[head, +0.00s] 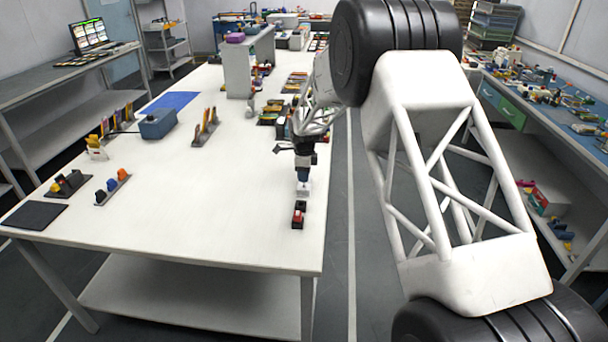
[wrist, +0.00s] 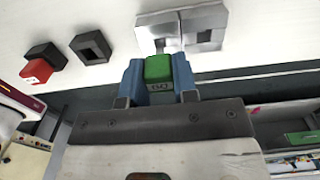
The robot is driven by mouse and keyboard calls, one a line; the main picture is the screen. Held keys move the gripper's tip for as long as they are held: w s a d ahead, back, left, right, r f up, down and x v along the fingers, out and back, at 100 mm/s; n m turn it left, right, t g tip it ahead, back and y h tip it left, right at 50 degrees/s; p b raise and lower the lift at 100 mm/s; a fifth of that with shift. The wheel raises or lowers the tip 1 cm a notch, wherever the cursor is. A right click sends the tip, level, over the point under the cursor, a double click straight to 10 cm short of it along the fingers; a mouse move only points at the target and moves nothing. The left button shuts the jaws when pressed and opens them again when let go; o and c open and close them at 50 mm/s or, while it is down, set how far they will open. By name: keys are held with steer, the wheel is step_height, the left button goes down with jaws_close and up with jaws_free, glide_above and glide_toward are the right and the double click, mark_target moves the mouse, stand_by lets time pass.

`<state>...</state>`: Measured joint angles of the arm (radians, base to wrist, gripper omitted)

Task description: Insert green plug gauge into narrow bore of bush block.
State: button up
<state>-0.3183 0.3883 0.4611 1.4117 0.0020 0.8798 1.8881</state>
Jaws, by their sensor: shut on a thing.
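My gripper (wrist: 160,84) is shut on the green plug gauge (wrist: 158,68), with one blue finger on each side of it. The gauge's near face carries a "GO" mark. Just beyond it in the wrist view is the silver bush block (wrist: 182,17), with the gauge in line with its left part. The gauge's far end and the bore are not clear, so I cannot tell whether they touch. In the head view my gripper (head: 303,172) points down just above the pale block (head: 304,187) near the table's right edge; the gauge is hidden there.
A dark block with a square opening (wrist: 90,47) and a red and black piece (wrist: 38,70) stand left of the bush block. The white table (head: 220,215) is clear to the left of my gripper. Its right edge is close by. A blue-grey box (head: 157,124) stands farther left.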

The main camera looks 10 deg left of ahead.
steer(key=shift+f, duration=1.6)
stand_by(1.3)
steer(key=o, duration=1)
steer(key=shift+r, duration=3.85)
